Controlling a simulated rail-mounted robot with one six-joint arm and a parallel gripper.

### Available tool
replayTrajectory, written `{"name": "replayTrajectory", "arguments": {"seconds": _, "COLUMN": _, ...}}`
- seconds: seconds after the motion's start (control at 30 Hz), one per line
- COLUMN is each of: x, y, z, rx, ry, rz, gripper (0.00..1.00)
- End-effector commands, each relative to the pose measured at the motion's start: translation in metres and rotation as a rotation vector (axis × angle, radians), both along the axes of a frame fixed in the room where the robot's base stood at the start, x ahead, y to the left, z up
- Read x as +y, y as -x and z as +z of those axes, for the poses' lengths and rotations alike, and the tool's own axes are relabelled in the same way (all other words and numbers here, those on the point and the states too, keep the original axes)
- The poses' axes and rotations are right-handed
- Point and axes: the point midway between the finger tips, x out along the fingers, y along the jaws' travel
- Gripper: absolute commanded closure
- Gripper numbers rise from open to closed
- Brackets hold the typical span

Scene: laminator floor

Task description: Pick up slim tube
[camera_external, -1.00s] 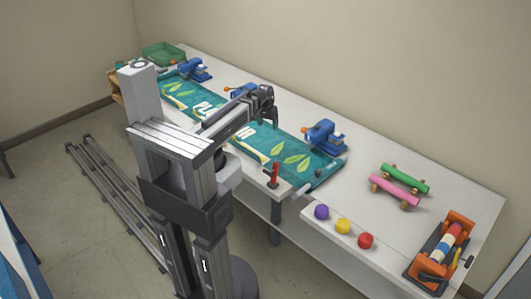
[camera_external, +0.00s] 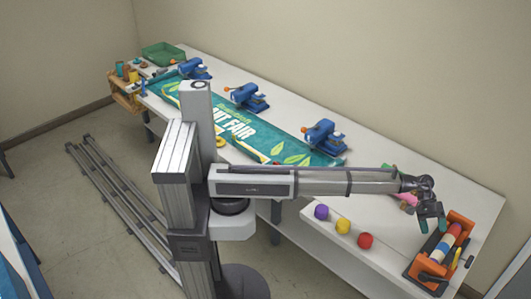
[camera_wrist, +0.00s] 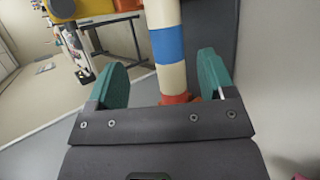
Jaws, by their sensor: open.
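My gripper (camera_external: 432,221) is open, with green-tipped fingers, at the right end of the table. A cream tube with a blue band (camera_wrist: 167,44) runs between the two fingers in the wrist view, not gripped. In the external view this banded tube (camera_external: 449,241) lies in an orange-ended rack (camera_external: 461,218), just below and right of my gripper. A pink tube (camera_external: 408,197) and a green tube lie behind my arm and are mostly hidden by it. I cannot tell which one is the slim tube.
Purple (camera_external: 321,212), yellow (camera_external: 343,227) and red (camera_external: 365,241) balls sit along the front ledge. Blue clamp-like devices (camera_external: 324,138) line the table behind a teal banner (camera_external: 235,130). A green tray (camera_external: 163,54) stands at the far left. The table's right corner is clear.

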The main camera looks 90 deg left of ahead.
Motion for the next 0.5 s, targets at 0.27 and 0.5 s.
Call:
{"name": "replayTrajectory", "arguments": {"seconds": 0.27, "x": -0.036, "y": -0.008, "z": -0.038, "rx": 0.000, "ry": -0.003, "rz": -0.003, "gripper": 0.24}}
{"name": "replayTrajectory", "arguments": {"seconds": 0.5, "x": -0.045, "y": -0.009, "z": -0.046, "rx": -0.001, "ry": -0.002, "rz": -0.002, "gripper": 0.24}}
